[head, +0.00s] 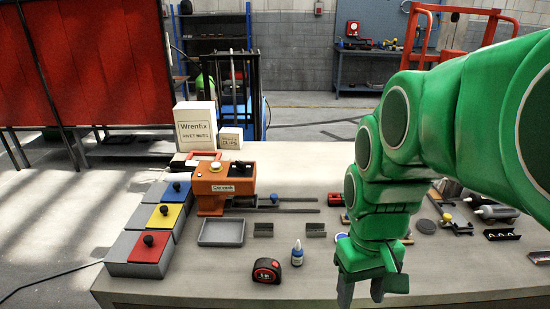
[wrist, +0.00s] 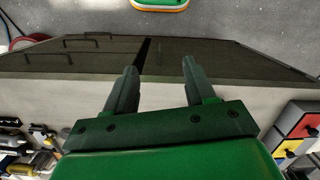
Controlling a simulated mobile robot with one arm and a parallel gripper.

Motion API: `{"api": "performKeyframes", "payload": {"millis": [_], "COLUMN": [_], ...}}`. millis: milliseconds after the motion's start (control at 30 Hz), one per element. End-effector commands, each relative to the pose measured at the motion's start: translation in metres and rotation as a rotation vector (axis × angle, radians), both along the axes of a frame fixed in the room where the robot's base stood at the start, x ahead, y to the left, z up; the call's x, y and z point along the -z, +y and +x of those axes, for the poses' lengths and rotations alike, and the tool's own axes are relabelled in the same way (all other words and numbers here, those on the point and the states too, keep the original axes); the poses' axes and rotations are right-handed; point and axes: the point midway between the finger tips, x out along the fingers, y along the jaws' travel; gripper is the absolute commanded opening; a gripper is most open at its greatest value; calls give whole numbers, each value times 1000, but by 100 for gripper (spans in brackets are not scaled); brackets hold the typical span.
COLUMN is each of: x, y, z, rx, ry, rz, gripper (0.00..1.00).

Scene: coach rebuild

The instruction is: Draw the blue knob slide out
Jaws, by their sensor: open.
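A small blue knob (head: 274,198) stands on a slide with long grey rails (head: 290,205), to the right of the orange machine (head: 224,187). The knob sits near the machine end of the rails. My gripper (head: 361,290) hangs near the front edge of the bench, nearer and to the right of the knob, and apart from it. In the wrist view my gripper (wrist: 159,68) shows its two fingers spread with nothing between them. The blue knob is not clear in the wrist view.
Boxes with blue, yellow and red lids (head: 148,247) stand at the left. Several tools lie at the right, partly behind my arm.

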Motion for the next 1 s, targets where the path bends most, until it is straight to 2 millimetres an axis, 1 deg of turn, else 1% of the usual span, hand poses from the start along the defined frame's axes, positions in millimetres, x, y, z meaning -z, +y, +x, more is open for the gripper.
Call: {"api": "performKeyframes", "payload": {"millis": [33, 100, 467, 800, 1000], "x": [-2, -7, -20, -22, -18], "y": [2, 4, 20, 40, 54], "z": [14, 32, 121, 203, 250], "rx": [-30, -75, -302, -516, -643], "ry": [1, -7, -31, -48, -60], "rz": [3, 9, 32, 51, 60], "gripper": [55, 55, 55, 55, 55]}}
